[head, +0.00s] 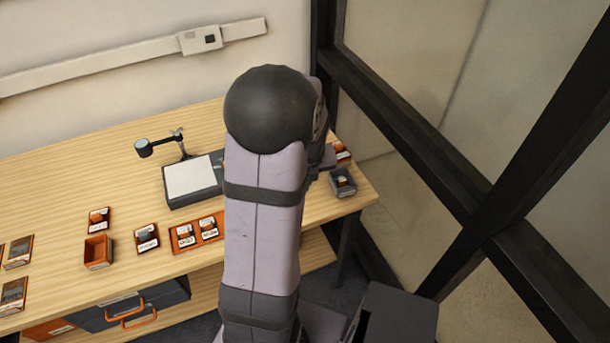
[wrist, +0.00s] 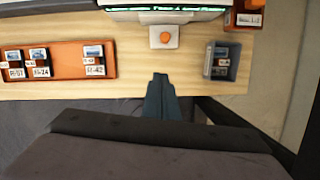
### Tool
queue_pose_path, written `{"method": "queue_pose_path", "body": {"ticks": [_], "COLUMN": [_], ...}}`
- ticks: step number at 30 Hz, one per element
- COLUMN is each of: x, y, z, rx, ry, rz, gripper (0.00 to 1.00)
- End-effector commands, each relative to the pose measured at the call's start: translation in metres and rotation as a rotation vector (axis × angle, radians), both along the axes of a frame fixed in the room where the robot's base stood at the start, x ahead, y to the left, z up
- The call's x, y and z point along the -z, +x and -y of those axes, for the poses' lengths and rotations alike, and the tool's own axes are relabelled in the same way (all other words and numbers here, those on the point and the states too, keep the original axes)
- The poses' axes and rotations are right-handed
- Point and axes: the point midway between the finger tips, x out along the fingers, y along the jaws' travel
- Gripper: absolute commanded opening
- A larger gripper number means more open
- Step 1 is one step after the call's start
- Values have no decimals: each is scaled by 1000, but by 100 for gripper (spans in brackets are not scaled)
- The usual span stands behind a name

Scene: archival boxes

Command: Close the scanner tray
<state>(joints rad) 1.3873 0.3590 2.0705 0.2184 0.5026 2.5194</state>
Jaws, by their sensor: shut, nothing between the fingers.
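The scanner (head: 192,178), a dark grey box with a white top, stands on the wooden table in the head view. My arm hides its right side. In the wrist view only its front edge (wrist: 165,11) shows at the top, with a green lit strip. A pale tab with an orange round knob (wrist: 165,37) sits just in front of that edge; I cannot tell how far the tray is out. My gripper (wrist: 160,78) is shut and empty, its tips just below the tab in the wrist view and apart from it in the picture. My arm hides it in the head view.
An orange tray (wrist: 100,60) with several labelled cards lies left of my gripper. A grey box (wrist: 234,73) stands to the right, with an orange box (wrist: 229,20) beyond it. A lamp-like arm (head: 158,146) rises behind the scanner. A dark frame (head: 400,120) stands at the right.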

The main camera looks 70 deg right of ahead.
Motion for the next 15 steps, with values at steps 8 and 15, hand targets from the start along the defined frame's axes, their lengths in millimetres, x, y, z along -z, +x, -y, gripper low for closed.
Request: {"method": "queue_pose_path", "body": {"ticks": [8, 15], "x": [-36, -45], "y": [-5, -7], "z": [-7, -10], "rx": [0, 1], "ry": [0, 3], "rz": [0, -1], "gripper": [0, 0]}}
